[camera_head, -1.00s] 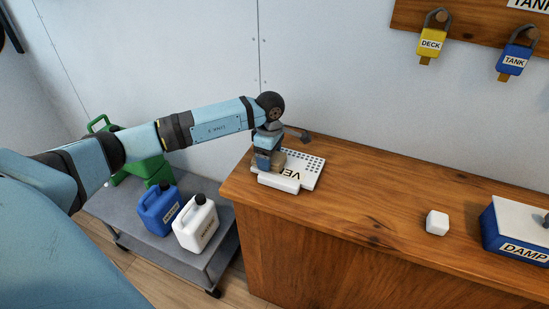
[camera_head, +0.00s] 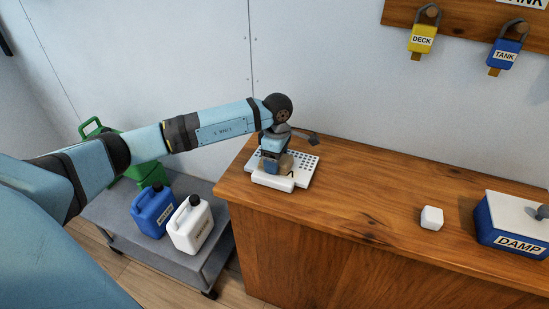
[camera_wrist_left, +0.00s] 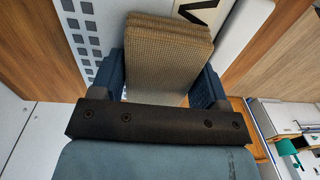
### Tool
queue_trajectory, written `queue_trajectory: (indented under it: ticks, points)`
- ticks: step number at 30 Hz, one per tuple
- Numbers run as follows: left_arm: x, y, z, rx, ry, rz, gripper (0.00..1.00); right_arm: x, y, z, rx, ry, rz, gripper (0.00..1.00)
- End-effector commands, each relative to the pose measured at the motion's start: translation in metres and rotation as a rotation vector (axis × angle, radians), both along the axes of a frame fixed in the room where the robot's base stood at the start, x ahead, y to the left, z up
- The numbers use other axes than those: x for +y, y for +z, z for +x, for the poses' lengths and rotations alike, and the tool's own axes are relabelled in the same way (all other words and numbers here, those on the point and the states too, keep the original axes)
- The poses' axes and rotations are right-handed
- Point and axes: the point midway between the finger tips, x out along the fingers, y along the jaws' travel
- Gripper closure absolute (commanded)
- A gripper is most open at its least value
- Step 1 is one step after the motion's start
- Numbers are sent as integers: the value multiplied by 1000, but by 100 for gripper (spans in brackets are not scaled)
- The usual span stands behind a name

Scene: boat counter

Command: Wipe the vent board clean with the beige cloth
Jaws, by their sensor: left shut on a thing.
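The white vent board (camera_head: 306,171) lies on the left end of the wooden counter, with rows of square holes and a partly hidden black letter. A white raised bar (camera_head: 272,181) runs along its front edge. My left gripper (camera_head: 273,160) is over the board, shut on the beige cloth (camera_head: 286,163). In the left wrist view the folded cloth (camera_wrist_left: 165,50) sits between the two blue fingers, over the board (camera_wrist_left: 85,30). I cannot tell whether the cloth touches the board. My right gripper is not in view.
A white cube (camera_head: 432,218) and a blue box labelled DAMP (camera_head: 510,240) stand to the right on the counter (camera_head: 360,200). A grey trolley (camera_head: 200,258) at the left holds a blue jug (camera_head: 153,212), a white jug (camera_head: 190,228) and a green can (camera_head: 150,174). The counter's middle is clear.

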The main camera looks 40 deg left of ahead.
Motion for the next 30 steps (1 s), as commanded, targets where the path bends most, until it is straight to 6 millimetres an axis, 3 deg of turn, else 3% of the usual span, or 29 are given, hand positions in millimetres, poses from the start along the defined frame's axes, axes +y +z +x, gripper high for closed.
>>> queue_trajectory:
  ticks: [18, 30]
  points:
    - [1, 56, 2, 1, -1, 1, 50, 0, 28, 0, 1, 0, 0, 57]
    - [1, 60, 3, 1, 0, 0, 50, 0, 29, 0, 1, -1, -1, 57]
